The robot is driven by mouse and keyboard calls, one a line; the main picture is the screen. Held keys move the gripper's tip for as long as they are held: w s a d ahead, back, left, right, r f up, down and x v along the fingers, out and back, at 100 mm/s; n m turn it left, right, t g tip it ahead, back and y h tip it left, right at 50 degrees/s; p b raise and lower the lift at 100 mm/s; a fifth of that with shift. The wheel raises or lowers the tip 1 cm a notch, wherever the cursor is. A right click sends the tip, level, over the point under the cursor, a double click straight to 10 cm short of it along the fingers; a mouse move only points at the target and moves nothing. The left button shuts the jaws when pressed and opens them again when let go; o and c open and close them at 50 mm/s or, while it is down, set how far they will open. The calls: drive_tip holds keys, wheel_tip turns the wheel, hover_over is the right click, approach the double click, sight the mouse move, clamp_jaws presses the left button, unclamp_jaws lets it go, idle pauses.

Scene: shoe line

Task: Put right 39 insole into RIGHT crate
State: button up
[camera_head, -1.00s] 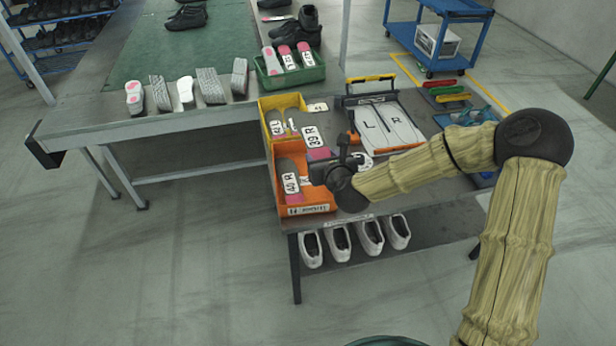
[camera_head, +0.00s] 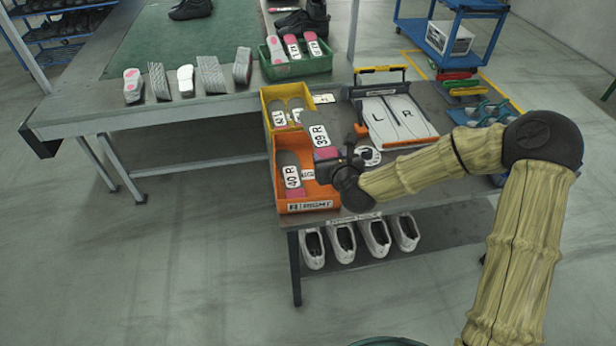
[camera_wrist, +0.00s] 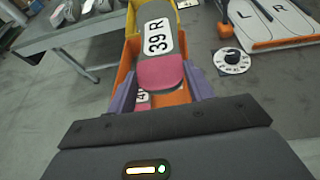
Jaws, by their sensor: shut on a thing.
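My gripper (camera_head: 334,160) is shut on the 39 R insole (camera_head: 318,138), grey with a pink heel and a white label. I hold it above the orange RIGHT crate (camera_head: 308,206), near that crate's right side and far end. In the wrist view the 39 R insole (camera_wrist: 158,45) spans the space between my purple fingers (camera_wrist: 160,90), with the orange crate (camera_wrist: 122,68) beneath. A 40 R insole (camera_head: 291,177) lies inside the RIGHT crate, partly hidden in the wrist view.
A yellow crate (camera_head: 264,106) with insoles adjoins the orange crate's far side. To the right are an L/R board (camera_head: 396,117) and a white dial (camera_head: 367,155). A green crate (camera_head: 291,70) stands on the table behind. White shoes (camera_head: 342,243) stand on the shelf below.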

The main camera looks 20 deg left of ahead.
wheel_tip(320, 180, down, 10)
drive_tip(key=shift+s+a+r, duration=0.1)
drive_tip(key=shift+r, duration=0.1)
drive_tip(key=shift+f, duration=0.15)
idle(0.4)
drive_tip(key=shift+f+b, duration=0.4)
drive_tip(key=shift+b, duration=0.05)
drive_tip(key=shift+f, duration=0.25)
drive_tip(key=o, duration=0.7)
